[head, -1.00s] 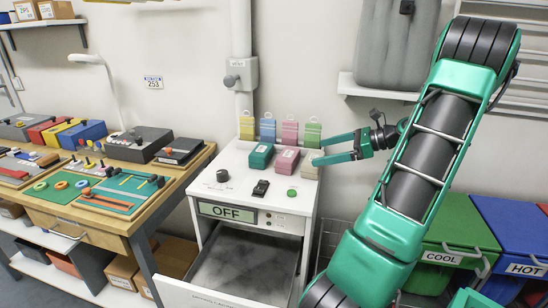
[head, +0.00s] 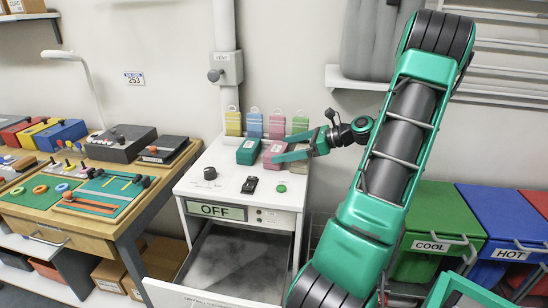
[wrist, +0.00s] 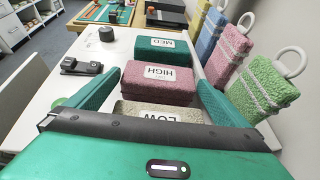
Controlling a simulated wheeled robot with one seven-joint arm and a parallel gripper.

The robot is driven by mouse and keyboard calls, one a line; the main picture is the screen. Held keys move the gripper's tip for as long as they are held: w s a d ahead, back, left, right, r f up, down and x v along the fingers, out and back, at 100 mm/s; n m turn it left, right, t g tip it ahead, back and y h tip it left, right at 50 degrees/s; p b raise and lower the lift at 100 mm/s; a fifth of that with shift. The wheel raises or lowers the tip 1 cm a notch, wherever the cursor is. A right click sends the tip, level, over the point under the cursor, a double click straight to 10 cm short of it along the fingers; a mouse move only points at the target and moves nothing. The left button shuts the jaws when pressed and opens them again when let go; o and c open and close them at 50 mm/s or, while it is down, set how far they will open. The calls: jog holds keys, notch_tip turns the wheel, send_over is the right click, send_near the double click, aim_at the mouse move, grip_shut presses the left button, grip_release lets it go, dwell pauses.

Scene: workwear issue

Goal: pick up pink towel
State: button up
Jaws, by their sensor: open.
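The pink towel (head: 277,125) hangs upright with a ring on top, in a row at the back of the white cabinet, between a blue towel (head: 254,124) and a green towel (head: 299,125). In the wrist view the pink towel (wrist: 228,56) is at the upper right, outside the fingers. My gripper (head: 294,149) is open over the cabinet's right rear part. In the wrist view its fingers (wrist: 158,82) spread either side of a pink block labelled HIGH (wrist: 158,76); I cannot tell whether they touch it.
A green block labelled MED (wrist: 165,48) and a pale block labelled LOW (wrist: 163,113) stand in line with the HIGH block. A yellow towel (head: 233,124) hangs at the row's left. The cabinet top (head: 222,172) has knobs; its drawer (head: 235,262) is open.

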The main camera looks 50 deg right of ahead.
jog(key=shift+x, duration=1.1)
jog(key=c, duration=0.9)
jog(key=shift+r, duration=0.2)
